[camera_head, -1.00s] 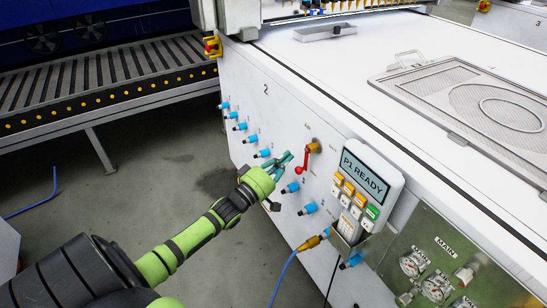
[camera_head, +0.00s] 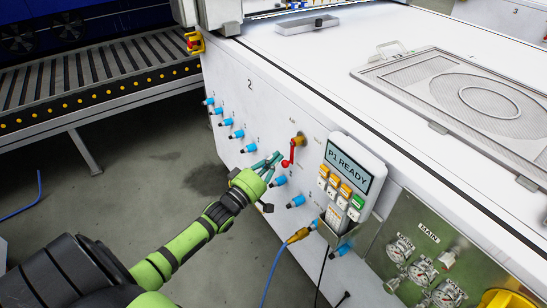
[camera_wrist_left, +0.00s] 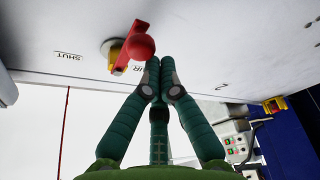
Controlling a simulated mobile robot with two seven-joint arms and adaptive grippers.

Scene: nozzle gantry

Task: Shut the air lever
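The air lever (camera_head: 292,153) is a red handle on a brass-yellow pivot on the white front panel of the machine. In the head view it hangs down from the pivot and tilts slightly left. In the left wrist view its red ball knob (camera_wrist_left: 140,46) is near the top, with a SHUT label (camera_wrist_left: 68,56) on the panel to the left. My left gripper (camera_head: 279,155) has its teal fingers just left of the knob. In the wrist view its fingertips (camera_wrist_left: 160,62) are together with nothing visible between them, close beside the knob; contact cannot be told. My right gripper is out of view.
Blue fittings (camera_head: 238,134) stick out in a row along the panel. A control box (camera_head: 347,165) reading P1 READY is right of the lever. A yellow-ended blue hose (camera_head: 298,236) hangs below. A roller conveyor (camera_head: 90,90) stands at left. Open floor lies below the panel.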

